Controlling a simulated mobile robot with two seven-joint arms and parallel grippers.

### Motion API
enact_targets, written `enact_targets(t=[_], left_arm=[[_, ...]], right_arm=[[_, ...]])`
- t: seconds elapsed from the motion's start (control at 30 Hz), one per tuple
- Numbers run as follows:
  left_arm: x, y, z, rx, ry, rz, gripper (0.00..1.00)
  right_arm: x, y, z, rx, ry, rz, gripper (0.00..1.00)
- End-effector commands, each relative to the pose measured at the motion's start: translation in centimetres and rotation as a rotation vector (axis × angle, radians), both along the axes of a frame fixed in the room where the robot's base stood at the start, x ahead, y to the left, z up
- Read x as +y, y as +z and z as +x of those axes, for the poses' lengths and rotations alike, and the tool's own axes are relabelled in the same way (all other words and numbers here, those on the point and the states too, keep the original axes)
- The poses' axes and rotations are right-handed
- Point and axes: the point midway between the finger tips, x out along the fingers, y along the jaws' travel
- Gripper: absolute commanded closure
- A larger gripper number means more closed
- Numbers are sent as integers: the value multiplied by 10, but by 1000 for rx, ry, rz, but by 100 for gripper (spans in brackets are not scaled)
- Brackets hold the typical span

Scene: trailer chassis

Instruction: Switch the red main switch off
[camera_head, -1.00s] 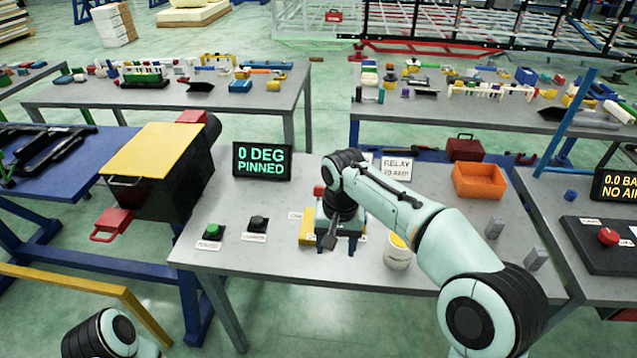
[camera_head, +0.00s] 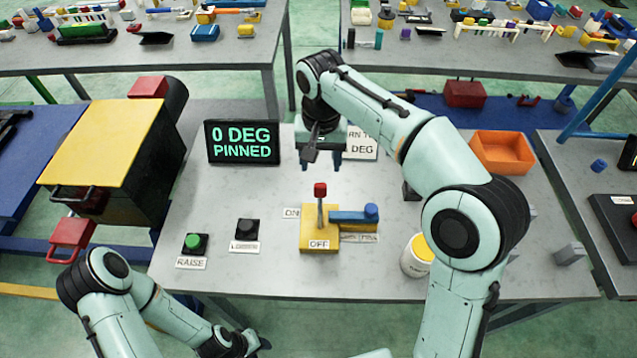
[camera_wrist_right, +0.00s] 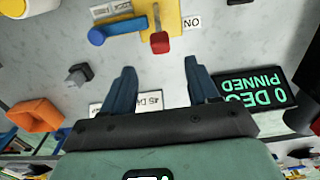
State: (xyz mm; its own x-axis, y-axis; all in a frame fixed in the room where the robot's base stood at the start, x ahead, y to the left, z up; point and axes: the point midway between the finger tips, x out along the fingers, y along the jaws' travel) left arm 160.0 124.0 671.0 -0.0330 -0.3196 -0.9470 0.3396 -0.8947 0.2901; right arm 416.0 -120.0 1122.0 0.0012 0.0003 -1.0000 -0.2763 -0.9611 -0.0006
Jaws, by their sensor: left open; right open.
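The red main switch (camera_head: 320,191) is a lever with a red tip on a yellow base (camera_head: 308,240), on the grey table. The lever stands roughly upright between an ON label and an OFF label. In the right wrist view the red tip (camera_wrist_right: 160,43) is just beyond the fingers. A blue handle (camera_head: 350,216) lies to its right. My right gripper (camera_head: 321,163) is open and empty, behind and above the lever. Its spread fingers also show in the right wrist view (camera_wrist_right: 156,64). My left gripper (camera_head: 236,345) is low at the front edge, small and partly cut off, away from the switch.
Green (camera_head: 195,243) and black (camera_head: 246,229) push buttons sit left of the switch. A display (camera_head: 242,142) reads "0 DEG PINNED". A white sign stands behind my right gripper. A yellow-topped pot (camera_head: 416,258) and an orange bin (camera_head: 502,151) are to the right.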

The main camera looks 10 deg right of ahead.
Motion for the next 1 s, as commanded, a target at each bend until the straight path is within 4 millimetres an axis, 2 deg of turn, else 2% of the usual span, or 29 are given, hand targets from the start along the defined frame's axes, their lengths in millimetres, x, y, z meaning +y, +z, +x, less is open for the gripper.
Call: enact_targets(t=[0.03, 0.2, 0.4, 0.5, 0.7, 0.97, 1.0], left_arm=[[0, -6, -6, 8, 1, 0, 57], [0, -16, -16, 18, 0, 0, 57], [0, -24, -22, 25, 0, 0, 57], [0, -26, -23, 26, 1, 0, 57], [0, -27, -24, 27, 0, 1, 57], [0, -27, -24, 27, 0, 1, 57], [0, -27, -24, 27, 0, 1, 57]], right_arm=[[0, -15, -2, 8, -1, -2, 40], [0, -52, -2, 7, -1, -1, 40], [0, -89, -1, 5, -1, -1, 40], [0, -101, -1, 4, -1, -1, 40], [0, -112, 0, 1, -1, 0, 40], [0, -113, 0, 0, -1, 0, 40], [0, -112, 0, 0, -1, 0, 50]])
